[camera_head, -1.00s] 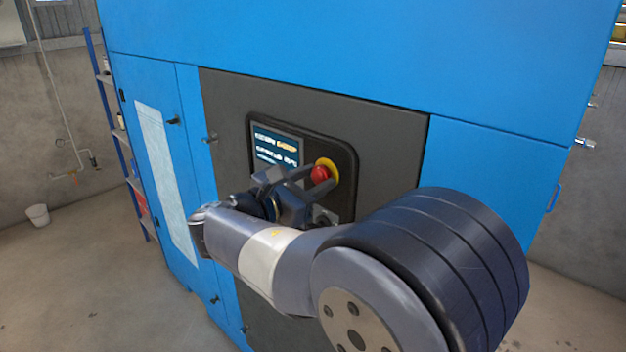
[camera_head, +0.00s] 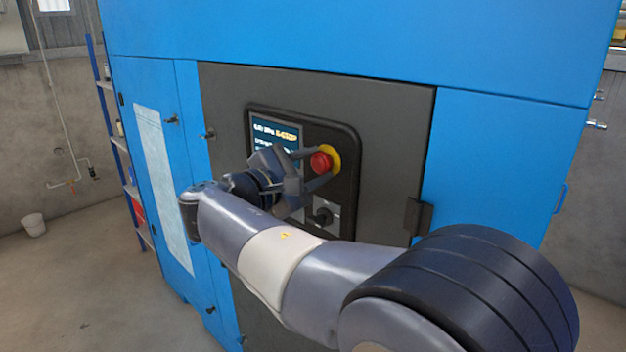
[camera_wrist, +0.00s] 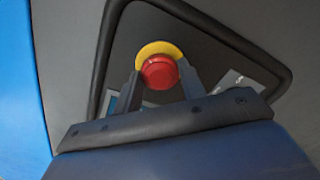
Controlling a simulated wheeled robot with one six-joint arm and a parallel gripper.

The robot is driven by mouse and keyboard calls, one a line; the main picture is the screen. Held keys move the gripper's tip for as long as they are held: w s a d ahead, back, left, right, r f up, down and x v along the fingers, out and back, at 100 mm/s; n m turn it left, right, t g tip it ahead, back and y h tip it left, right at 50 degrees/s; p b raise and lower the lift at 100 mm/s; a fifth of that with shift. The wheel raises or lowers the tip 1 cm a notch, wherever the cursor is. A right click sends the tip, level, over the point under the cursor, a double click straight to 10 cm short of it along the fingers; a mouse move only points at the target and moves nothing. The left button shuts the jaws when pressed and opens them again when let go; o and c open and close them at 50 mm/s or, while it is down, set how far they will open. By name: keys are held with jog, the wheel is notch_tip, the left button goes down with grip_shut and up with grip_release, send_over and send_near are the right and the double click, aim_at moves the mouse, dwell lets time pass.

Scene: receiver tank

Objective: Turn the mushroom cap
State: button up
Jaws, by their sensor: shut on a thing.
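The mushroom cap (camera_head: 320,162) is a red round button on a yellow disc, on the black control panel of the blue cabinet. It also shows in the wrist view (camera_wrist: 159,71), with the yellow disc (camera_wrist: 158,48) behind its upper edge. My gripper (camera_head: 322,167) is at the cap, reaching in from the left in the head view. In the wrist view its two fingers (camera_wrist: 160,82) stand on either side of the cap's lower part, shut on it. The fingertips' contact on the cap is partly hidden by the cap.
A lit screen (camera_head: 275,132) is left of the cap, partly behind my gripper. A black rotary switch (camera_head: 323,216) on a grey plate is below the cap. A dark latch (camera_head: 418,216) sticks out at the right of the grey door (camera_head: 390,110).

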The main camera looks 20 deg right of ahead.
jog(key=shift+m+b, duration=0.85)
jog(key=shift+m, duration=0.25)
jog(key=o, duration=1)
jog(key=shift+d, duration=0.1)
jog(key=v, duration=1.1)
jog(key=shift+b, duration=0.35)
jog(key=shift+w+d, duration=0.1)
jog(key=shift+d, duration=0.1)
